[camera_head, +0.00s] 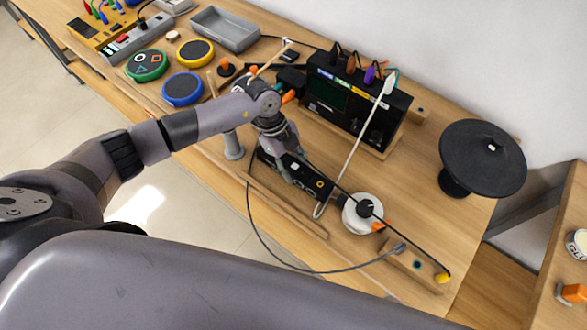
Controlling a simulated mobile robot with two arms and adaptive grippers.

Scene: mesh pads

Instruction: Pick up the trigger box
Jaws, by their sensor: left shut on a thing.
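The trigger box, a slim black box (311,184) with a white square and small round marks on its top, lies near the front edge of the table, left of a round white device. My left gripper (288,172) points down over its left part. It is shut on the box, with the fingers partly hiding that end. I cannot tell whether the box is off the table. My right gripper is not in view.
A black amplifier-like unit (355,108) with coloured plugs stands behind the box. A long white stick (355,146) slants past its right. The white device (357,220), a grey cable (262,238) and a black cymbal-like disc (483,158) are nearby. Round pads (183,89) lie left.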

